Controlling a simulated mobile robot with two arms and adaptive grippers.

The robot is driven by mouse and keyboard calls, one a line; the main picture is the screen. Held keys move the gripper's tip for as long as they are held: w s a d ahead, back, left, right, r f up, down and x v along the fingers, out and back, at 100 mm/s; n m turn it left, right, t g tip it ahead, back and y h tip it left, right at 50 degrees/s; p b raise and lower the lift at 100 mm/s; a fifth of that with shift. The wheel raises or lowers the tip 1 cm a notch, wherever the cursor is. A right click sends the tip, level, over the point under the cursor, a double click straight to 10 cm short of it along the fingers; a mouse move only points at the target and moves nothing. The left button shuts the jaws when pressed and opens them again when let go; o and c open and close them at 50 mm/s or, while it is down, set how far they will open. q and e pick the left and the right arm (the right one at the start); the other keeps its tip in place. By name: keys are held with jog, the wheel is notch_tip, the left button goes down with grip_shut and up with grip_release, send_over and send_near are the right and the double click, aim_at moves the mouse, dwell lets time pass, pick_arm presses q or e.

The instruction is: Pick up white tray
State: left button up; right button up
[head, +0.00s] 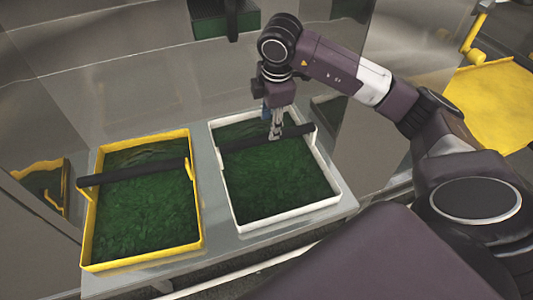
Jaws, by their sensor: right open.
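The white tray (285,213) sits on a grey metal shelf, filled with dark green material. A black bar handle (245,141) spans it from side to side. My right gripper (275,136) points down over the white tray, close to the right part of the bar. Its jaws are open. I cannot tell whether the fingers touch or straddle the bar. My left gripper is not in view.
A yellow tray (142,261) with green material and its own black bar stands to the left on the same shelf (215,235). Metal walls rise behind and beside the shelf. A yellow surface (495,100) lies at the far right.

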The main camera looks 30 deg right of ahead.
jog(key=f+p, duration=0.3)
jog(key=f, duration=0.3)
jog(key=shift+w+f, duration=0.1)
jog(key=shift+w, duration=0.1)
jog(key=shift+w+f, duration=0.15)
jog(key=shift+f, duration=0.25)
jog(key=shift+c, duration=0.4)
grip_shut()
jog(key=shift+w+r, duration=0.1)
jog(key=shift+r, duration=0.05)
